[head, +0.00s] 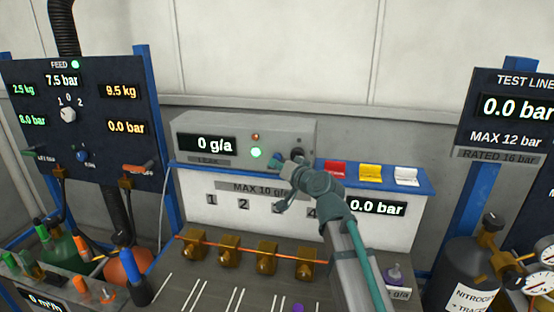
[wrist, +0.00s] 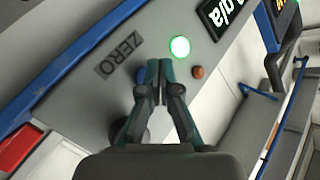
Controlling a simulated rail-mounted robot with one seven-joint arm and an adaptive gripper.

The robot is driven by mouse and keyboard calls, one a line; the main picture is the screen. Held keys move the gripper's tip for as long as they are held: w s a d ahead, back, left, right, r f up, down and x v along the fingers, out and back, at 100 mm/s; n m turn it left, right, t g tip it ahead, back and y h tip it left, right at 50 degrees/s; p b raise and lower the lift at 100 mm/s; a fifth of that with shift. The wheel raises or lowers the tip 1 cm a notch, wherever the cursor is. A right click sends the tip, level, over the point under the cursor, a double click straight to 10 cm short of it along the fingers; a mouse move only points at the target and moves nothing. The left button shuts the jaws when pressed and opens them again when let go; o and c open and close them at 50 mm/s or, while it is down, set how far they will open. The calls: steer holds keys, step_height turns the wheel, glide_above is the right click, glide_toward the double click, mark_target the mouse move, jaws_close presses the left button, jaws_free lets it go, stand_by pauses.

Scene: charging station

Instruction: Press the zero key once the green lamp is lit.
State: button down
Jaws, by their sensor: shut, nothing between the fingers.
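The grey leak detector box (head: 190,128) stands on the blue-edged shelf, its display (head: 208,144) reading 0 g/a. Its green lamp (head: 256,152) is lit bright, and it also glows in the wrist view (wrist: 180,47). The blue zero key (head: 275,159) is partly covered by my gripper in the head view; in the wrist view a bit of blue (wrist: 146,136) shows behind the fingers. The ZERO label (wrist: 118,55) is left of the fingertips there. My gripper (head: 284,163) is shut and empty, close before the panel (wrist: 158,64); I cannot tell whether it touches.
A dull orange-red lamp (head: 255,137) sits by the green one. A black knob (head: 297,153) is right of the key. Red (head: 335,168), yellow (head: 370,172) and white (head: 406,176) blocks stand right of the box. Brass valves (head: 229,246) line the bench below.

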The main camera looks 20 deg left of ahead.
steer(key=s, duration=0.5)
steer(key=shift+d+p, duration=0.25)
steer(key=shift+p, duration=0.1)
stand_by(0.7)
